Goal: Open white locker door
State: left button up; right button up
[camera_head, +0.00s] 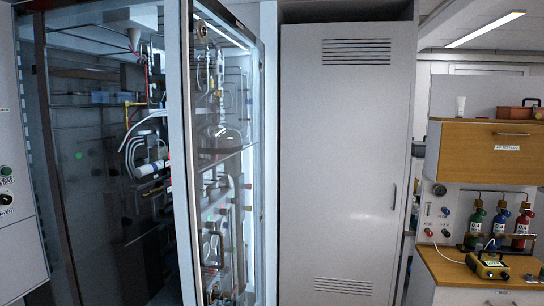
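The white locker door (338,170) stands upright in the middle of the head view. It looks shut in its frame, with a dark gap above its top edge. Slotted vents show near its top and low down. A slim vertical handle (394,197) sits near its right edge. The bottom of the door is cut off by the picture's edge. Neither of my grippers shows in this view, and nothing is seen touching the door or its handle.
Left of the locker stands a glass-fronted cabinet (222,150) with tubing and glassware. At the right, a wooden counter (470,280) holds a yellow device (487,266) below several coloured bottles and a wooden wall cupboard (485,148). A grey panel with knobs is at far left.

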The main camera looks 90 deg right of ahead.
aim_at(345, 87)
jog(key=z, duration=0.5)
jog(key=k+z, duration=0.1)
jog(key=z, duration=0.4)
jog(key=l+z, duration=0.15)
jog(key=z, duration=0.85)
jog(key=j+z, duration=0.15)
jog(key=z, duration=0.3)
jog(key=j+z, duration=0.15)
jog(key=z, duration=0.25)
jog(key=j+z, duration=0.2)
jog(key=z, duration=0.25)
jog(key=i, duration=0.55)
